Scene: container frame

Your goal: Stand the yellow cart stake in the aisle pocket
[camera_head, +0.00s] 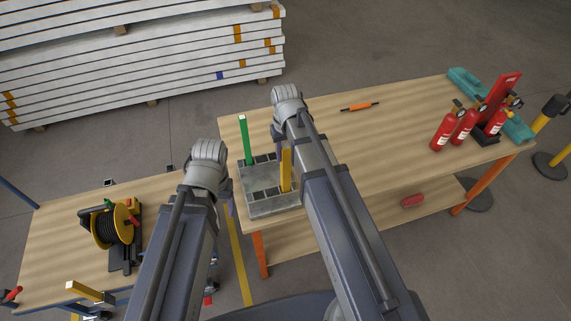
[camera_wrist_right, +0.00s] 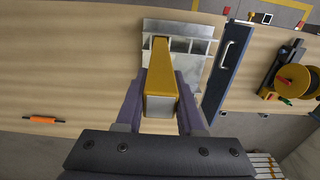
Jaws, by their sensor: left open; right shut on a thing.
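The yellow stake (camera_head: 286,172) is upright at the right side of a grey pocketed base (camera_head: 262,208) on the table. My right arm partly covers it in the head view. My right gripper (camera_wrist_right: 160,98) is shut on the yellow stake, which also shows in the right wrist view (camera_wrist_right: 160,72) with its pale end toward the camera. Whether its lower end is inside a pocket or just above I cannot tell. A green stake (camera_head: 245,140) stands at the base's far left. My left gripper (camera_head: 228,190) is open beside the base's left edge, its fingers mostly hidden.
Red extinguishers (camera_head: 462,125) and a teal object (camera_head: 490,103) stand at the table's right end. An orange tool (camera_head: 357,107) lies at the back. A cable reel (camera_head: 113,227) sits on the left table. Another yellow bar (camera_head: 85,290) shows lower left. The middle right of the table is clear.

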